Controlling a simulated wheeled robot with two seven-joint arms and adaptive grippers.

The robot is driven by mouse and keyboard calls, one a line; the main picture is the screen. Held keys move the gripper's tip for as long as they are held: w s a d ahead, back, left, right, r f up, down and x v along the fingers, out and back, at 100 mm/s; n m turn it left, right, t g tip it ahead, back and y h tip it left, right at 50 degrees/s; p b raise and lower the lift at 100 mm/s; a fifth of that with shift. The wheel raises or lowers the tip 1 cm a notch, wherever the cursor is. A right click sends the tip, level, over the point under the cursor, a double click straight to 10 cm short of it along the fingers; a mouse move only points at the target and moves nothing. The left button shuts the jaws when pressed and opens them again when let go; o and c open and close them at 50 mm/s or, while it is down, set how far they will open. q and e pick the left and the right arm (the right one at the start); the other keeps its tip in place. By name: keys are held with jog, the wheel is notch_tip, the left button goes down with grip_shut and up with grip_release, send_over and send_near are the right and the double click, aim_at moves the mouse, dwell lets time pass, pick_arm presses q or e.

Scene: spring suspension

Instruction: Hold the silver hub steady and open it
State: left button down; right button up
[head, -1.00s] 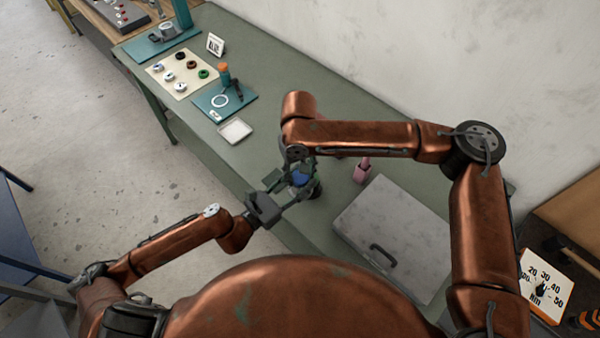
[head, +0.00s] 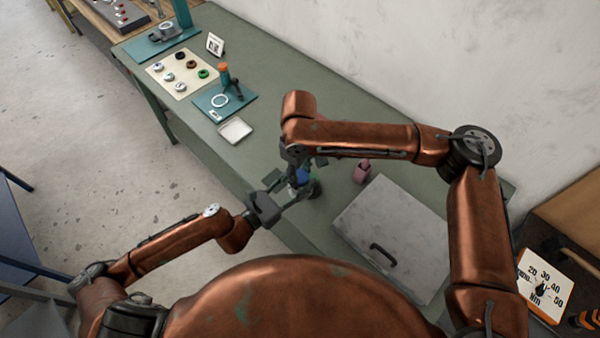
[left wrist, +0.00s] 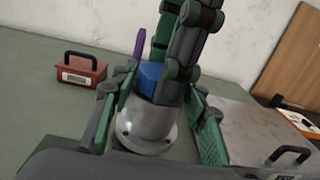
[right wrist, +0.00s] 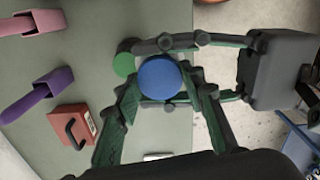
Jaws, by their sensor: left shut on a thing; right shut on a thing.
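The silver hub (left wrist: 145,128) stands upright on the green bench with a blue cap (left wrist: 150,78) on top. My left gripper (left wrist: 150,125) is shut around the hub's silver body, one finger on each side. My right gripper (right wrist: 160,92) comes from above and is shut on the blue cap (right wrist: 160,80), which shows as a round disc between its fingers. In the head view the blue cap (head: 302,176) is small and partly covered by both grippers. The contact between the fingertips and the cap is partly hidden.
A red box (left wrist: 80,76) with a black handle, a purple holder (right wrist: 38,96) and a pink holder (right wrist: 30,22) stand near the hub. A grey lid (head: 395,235) with a handle lies to the right. A white tray (head: 236,131) and a parts mat (head: 181,74) lie farther left.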

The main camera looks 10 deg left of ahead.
jog(key=o, duration=1.3)
notch_tip(320, 180, up, 4)
jog(key=shift+r, duration=0.15)
notch_tip(320, 180, up, 4)
jog(key=shift+f+m, duration=0.25)
jog(key=shift+m, duration=0.65)
jog(key=shift+c, duration=0.6)
jog(key=shift+f, duration=3.95)
